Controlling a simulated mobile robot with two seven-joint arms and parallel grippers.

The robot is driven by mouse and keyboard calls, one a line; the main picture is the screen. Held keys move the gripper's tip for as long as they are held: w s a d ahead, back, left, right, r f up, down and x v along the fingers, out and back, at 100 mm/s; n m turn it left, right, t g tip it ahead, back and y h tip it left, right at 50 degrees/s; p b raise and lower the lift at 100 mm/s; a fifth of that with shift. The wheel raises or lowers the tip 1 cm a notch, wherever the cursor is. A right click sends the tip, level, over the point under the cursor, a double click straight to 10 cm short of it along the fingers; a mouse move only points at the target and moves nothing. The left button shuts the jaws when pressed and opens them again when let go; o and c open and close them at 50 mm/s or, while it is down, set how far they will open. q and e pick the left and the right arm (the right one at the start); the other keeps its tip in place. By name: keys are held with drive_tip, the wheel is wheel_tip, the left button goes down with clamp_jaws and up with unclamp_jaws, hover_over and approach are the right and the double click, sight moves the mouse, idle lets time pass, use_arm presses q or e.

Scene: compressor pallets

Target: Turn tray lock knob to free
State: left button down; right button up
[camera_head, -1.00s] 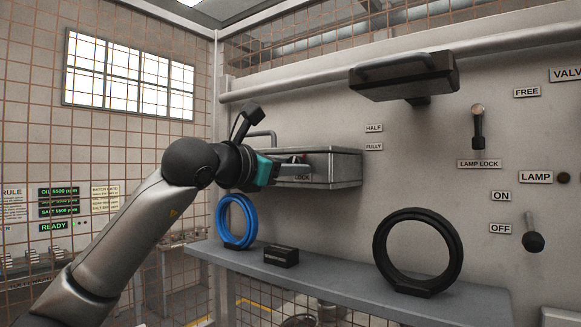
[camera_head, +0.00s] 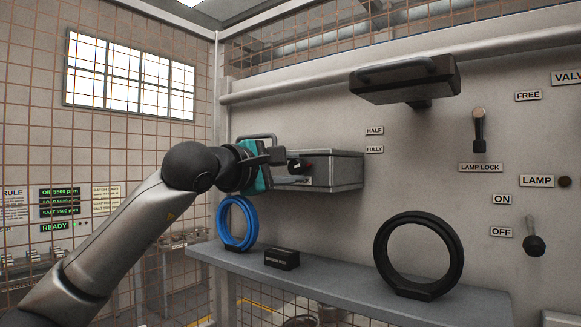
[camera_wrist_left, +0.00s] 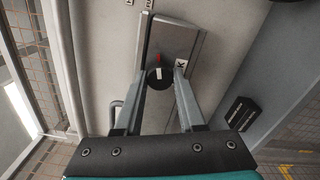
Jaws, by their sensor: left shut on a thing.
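The tray is a grey metal box (camera_head: 335,172) on the wall, with a bar handle at its left end. Its lock knob (camera_head: 300,166) is small and dark, on the tray's front. In the left wrist view the knob (camera_wrist_left: 158,78) shows a red mark and a pale strip between the fingers. My left gripper (camera_head: 287,177) is at the tray front, shut on the knob; the wrist partly hides the tray's left end. In the left wrist view its two fingers (camera_wrist_left: 163,80) flank the knob. A partly hidden label (camera_wrist_left: 181,64) lies beside it. My right gripper is out of view.
A shelf (camera_head: 340,283) below holds a blue ring (camera_head: 248,225), a small black block (camera_head: 282,258) and a large black ring (camera_head: 455,245). A dark box (camera_head: 405,85) juts out above right. A lamp lock lever (camera_head: 479,135) is further right.

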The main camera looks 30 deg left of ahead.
use_arm(q)
drive_tip(key=shift+r+m, duration=0.1)
drive_tip(key=shift+m, duration=1.6)
drive_tip(key=c, duration=0.5)
unclamp_jaws()
drive_tip(key=shift+s, duration=0.15)
drive_tip(key=shift+s, duration=0.4)
drive_tip(key=s+a+b, duration=0.1)
drive_tip(key=s+b, duration=0.5)
drive_tip(key=s, duration=0.8)
